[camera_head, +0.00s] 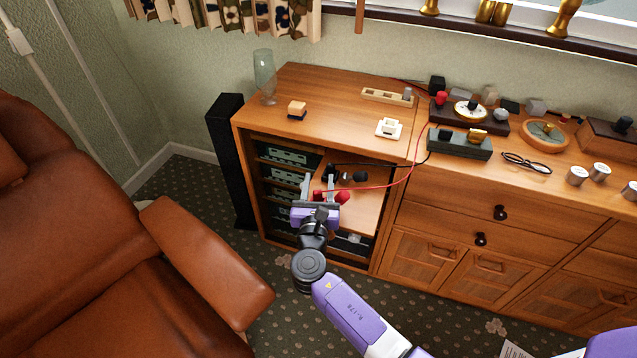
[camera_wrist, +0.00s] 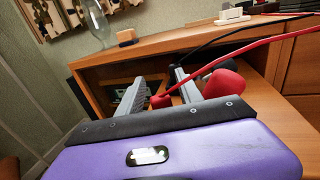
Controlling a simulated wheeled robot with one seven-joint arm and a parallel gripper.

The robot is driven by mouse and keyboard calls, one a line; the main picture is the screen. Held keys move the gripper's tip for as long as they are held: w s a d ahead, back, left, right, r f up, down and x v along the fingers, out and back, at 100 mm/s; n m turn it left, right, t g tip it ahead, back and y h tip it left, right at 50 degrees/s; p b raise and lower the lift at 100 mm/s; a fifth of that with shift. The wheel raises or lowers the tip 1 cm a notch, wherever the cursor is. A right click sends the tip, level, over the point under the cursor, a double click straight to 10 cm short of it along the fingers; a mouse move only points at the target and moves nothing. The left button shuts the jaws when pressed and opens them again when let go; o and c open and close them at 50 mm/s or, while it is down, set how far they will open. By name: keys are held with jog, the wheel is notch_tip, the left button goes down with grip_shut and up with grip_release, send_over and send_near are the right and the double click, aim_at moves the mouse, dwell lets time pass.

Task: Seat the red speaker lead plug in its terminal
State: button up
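My gripper (camera_head: 318,187) is at the cabinet's open bay, its two fingers standing apart with a gap between them; they also show in the wrist view (camera_wrist: 160,84). A small red plug end (camera_wrist: 160,101) on the red lead (camera_wrist: 245,48) shows between the fingers, with no clear contact on both sides. A larger rounded red piece (camera_wrist: 224,82) is just right of the right finger; in the head view it is also right of the gripper (camera_head: 342,197). I cannot tell for sure whether it is the terminal. Fingers partly hide the plug.
Black knob-like parts (camera_head: 360,177) and a black lead (camera_head: 385,165) lie beside the red ones. Equipment shelves (camera_head: 285,155) stand at the bay's left. The wooden top (camera_head: 340,88) overhangs the bay. A brown armchair (camera_head: 150,270) and black tower speaker (camera_head: 228,150) are left.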

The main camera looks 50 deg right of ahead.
aim_at(317, 196)
jog(key=shift+p+v, duration=0.45)
jog(key=shift+v, duration=3.45)
